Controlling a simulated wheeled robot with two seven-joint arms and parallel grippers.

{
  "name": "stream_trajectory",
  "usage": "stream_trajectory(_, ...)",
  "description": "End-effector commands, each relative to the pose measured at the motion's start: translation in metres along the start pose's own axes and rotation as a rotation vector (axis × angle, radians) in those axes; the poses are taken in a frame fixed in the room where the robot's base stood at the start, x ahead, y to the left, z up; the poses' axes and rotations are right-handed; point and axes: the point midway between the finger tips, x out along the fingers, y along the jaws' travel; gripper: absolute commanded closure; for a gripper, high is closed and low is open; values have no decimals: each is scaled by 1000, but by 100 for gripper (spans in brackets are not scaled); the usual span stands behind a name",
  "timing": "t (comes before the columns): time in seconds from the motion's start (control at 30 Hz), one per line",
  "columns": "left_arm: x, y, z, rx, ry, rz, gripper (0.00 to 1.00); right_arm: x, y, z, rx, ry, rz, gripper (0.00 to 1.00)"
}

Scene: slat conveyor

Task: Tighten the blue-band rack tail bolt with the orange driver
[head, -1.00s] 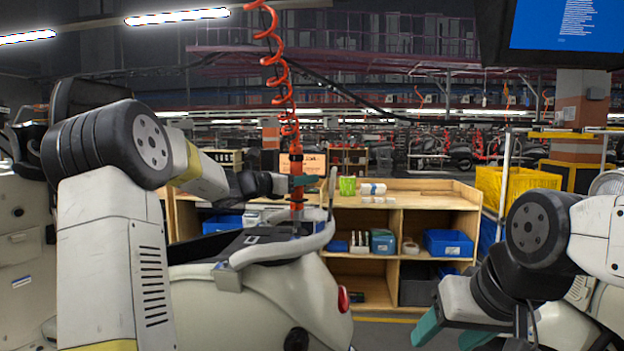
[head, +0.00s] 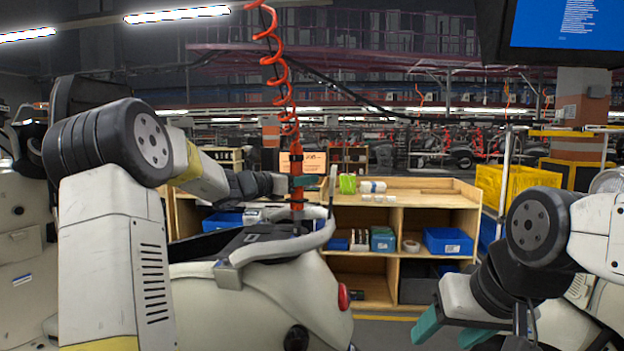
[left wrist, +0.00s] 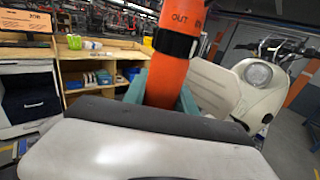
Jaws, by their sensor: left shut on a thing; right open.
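The orange driver (head: 297,194) hangs upright from a red coiled hose over the scooter's tail. My left gripper (head: 301,182) is shut around its body. In the left wrist view the driver (left wrist: 168,78) stands between the two teal fingers, with a black band and the word OUT above them. The grey rack (head: 288,247) curves around the rear of the cream scooter (head: 255,300). The driver's lower end is over the rack area; I cannot tell if it touches. The tail bolt and the blue band cannot be made out. My right gripper (head: 449,331) is open and empty at lower right.
A yellow bin (head: 515,187) is at right. Clear floor shows between scooter and right gripper.

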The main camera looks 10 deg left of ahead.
Motion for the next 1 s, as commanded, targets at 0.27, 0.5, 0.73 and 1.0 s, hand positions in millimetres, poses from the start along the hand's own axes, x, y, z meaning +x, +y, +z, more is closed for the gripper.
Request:
stream_trajectory(0.27, 0, 0, -2, -1, 0, 1, 100, 0, 0, 0, 0, 0, 0, 42)
stream_trajectory(0.5, 0, 0, -5, -1, 1, 1, 100, 0, 0, 0, 0, 0, 0, 42)
stream_trajectory(0.73, 0, 0, -5, -2, 1, 1, 100, 0, 0, 0, 0, 0, 0, 42)
stream_trajectory(1.0, 0, 0, -7, -2, 2, 1, 100, 0, 0, 0, 0, 0, 0, 42)
